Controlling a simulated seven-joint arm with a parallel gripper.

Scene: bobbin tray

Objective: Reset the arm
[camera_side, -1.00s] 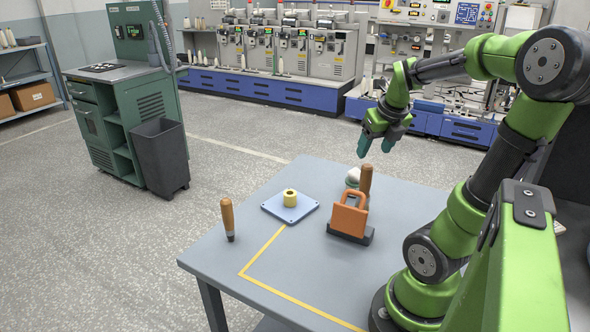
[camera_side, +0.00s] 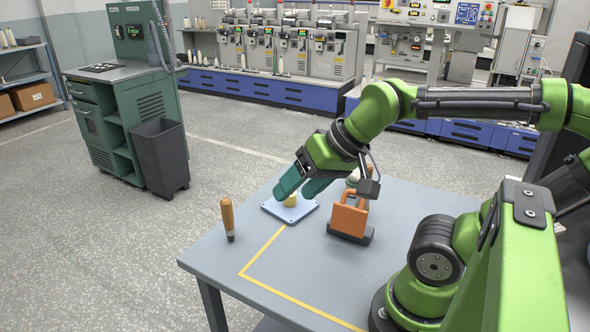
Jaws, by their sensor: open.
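My gripper (camera_side: 300,190) is open, with teal fingers. It points down and to the left above the blue tray (camera_side: 275,209). The tray lies flat on the grey table (camera_side: 225,255). A yellow bobbin (camera_side: 291,200) on the tray is partly hidden by my fingers. Whether the fingers touch it or stand apart from it, I cannot tell.
A wooden-handled tool (camera_side: 228,218) stands upright at the table's left edge. An orange padlock-shaped block (camera_side: 349,218) stands on a dark base right of the tray. A whitish item (camera_side: 352,178) shows behind it. The table's front left is clear, marked by yellow tape (camera_side: 262,258).

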